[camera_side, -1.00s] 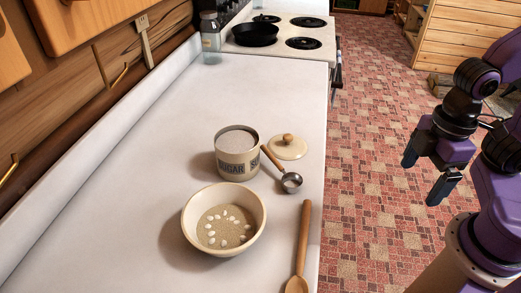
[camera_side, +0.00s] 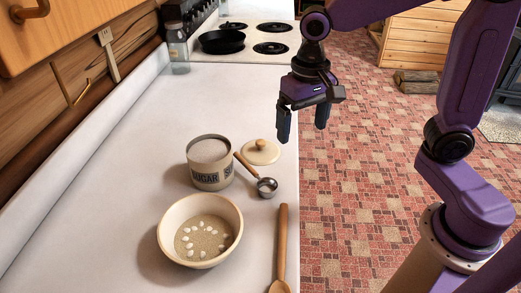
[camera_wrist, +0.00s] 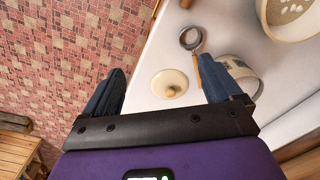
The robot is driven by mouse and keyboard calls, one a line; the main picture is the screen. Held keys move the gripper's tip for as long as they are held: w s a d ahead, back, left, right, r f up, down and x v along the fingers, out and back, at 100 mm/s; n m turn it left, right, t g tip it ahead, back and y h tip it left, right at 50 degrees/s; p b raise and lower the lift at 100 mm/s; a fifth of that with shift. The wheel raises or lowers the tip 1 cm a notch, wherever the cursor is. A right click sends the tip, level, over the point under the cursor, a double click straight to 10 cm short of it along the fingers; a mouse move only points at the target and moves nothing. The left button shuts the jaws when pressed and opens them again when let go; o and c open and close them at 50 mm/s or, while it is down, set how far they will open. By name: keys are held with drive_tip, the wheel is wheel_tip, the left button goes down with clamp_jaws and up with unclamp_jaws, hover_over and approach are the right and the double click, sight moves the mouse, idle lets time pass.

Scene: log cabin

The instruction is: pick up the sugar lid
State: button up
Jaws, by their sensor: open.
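The sugar lid (camera_side: 261,152) is a cream disc with a round wooden knob. It lies flat on the white counter, behind and right of the sugar canister (camera_side: 210,163), which stands open and full. The lid also shows in the wrist view (camera_wrist: 170,84), between my fingers' lines and nearer the right one. My gripper (camera_side: 302,138) is open and empty, pointing down, above the counter's right edge and up from the lid. In the wrist view my gripper (camera_wrist: 164,82) partly hides the canister (camera_wrist: 240,78).
A metal scoop (camera_side: 266,187) with a wooden handle lies close to the lid and canister. A bowl (camera_side: 200,232) and a wooden spoon (camera_side: 281,250) are nearer the front. A stove with a black pan (camera_side: 222,41) is at the back. The counter (camera_side: 130,150) is clear on the left.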

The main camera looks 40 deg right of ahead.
drive_tip(key=w+m, duration=0.8)
drive_tip(key=w, duration=0.2)
drive_tip(key=m, duration=0.6)
hover_over(261, 142)
wheel_tip(261, 142, down, 16)
drive_tip(key=shift+w+f, duration=0.15)
drive_tip(key=shift+f, duration=0.05)
drive_tip(key=shift+c, duration=0.2)
drive_tip(key=shift+f, duration=0.1)
clamp_jaws()
